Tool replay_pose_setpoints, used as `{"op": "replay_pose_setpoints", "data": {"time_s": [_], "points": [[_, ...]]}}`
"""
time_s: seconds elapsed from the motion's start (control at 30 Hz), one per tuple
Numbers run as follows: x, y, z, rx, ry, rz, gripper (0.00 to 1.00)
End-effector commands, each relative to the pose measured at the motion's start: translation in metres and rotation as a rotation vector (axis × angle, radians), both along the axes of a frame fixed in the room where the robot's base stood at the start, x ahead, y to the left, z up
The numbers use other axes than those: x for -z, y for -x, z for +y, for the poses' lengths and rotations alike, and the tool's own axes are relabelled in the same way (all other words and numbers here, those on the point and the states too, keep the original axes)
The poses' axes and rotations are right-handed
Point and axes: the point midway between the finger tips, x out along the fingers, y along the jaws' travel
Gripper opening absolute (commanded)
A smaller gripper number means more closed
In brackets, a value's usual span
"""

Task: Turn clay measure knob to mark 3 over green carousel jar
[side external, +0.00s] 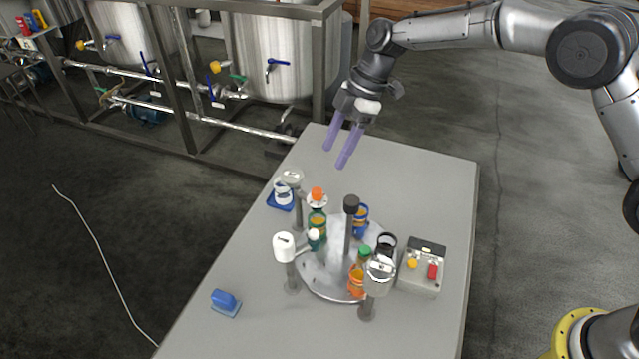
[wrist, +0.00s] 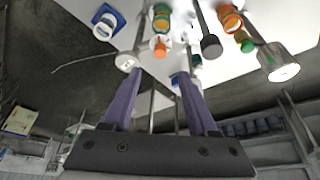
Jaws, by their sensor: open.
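My gripper (side external: 335,156) is open and empty, its two purple fingers pointing down above the far part of the table. The orange, clay-coloured knob (side external: 317,193) stands on a white collar, below the fingers and apart from them. The green jar (side external: 317,224) sits on the round metal carousel (side external: 322,272), just below the knob in the picture. In the wrist view, the orange knob (wrist: 160,50) appears beyond the gap between the fingertips (wrist: 160,76). The marks on the collar are too small to read, so the knob's setting cannot be told.
A post with a black cap (side external: 351,205) rises from the carousel. Metal-headed posts (side external: 380,275) and a white-headed post (side external: 284,247) stand around it. Blue (side external: 361,219) and orange (side external: 357,282) jars ride on it. A button box (side external: 422,268) is at right. The far table end is clear.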

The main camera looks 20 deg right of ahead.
Motion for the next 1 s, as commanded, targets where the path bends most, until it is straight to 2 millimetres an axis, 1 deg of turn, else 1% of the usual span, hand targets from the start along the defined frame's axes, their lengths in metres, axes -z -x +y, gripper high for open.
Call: {"op": "replay_pose_setpoints", "data": {"time_s": [0.03,0.3,0.4,0.5,0.7,0.93,0.97,1.0], "points": [[0.011,0.001,0.004,-0.002,0.002,0.005,0.59],[0.058,0.001,0.024,0.0,0.001,0.003,0.59],[0.073,0.001,0.03,-0.001,0.002,0.003,0.59],[0.082,0.0,0.034,0.0,0.001,0.001,0.59],[0.091,0.0,0.038,0.001,0.0,0.0,0.59],[0.091,0.0,0.038,0.001,0.0,-0.001,0.59],[0.091,0.0,0.038,0.001,0.0,-0.001,0.57],[0.091,0.0,0.038,0.001,0.0,-0.001,0.5]]}}
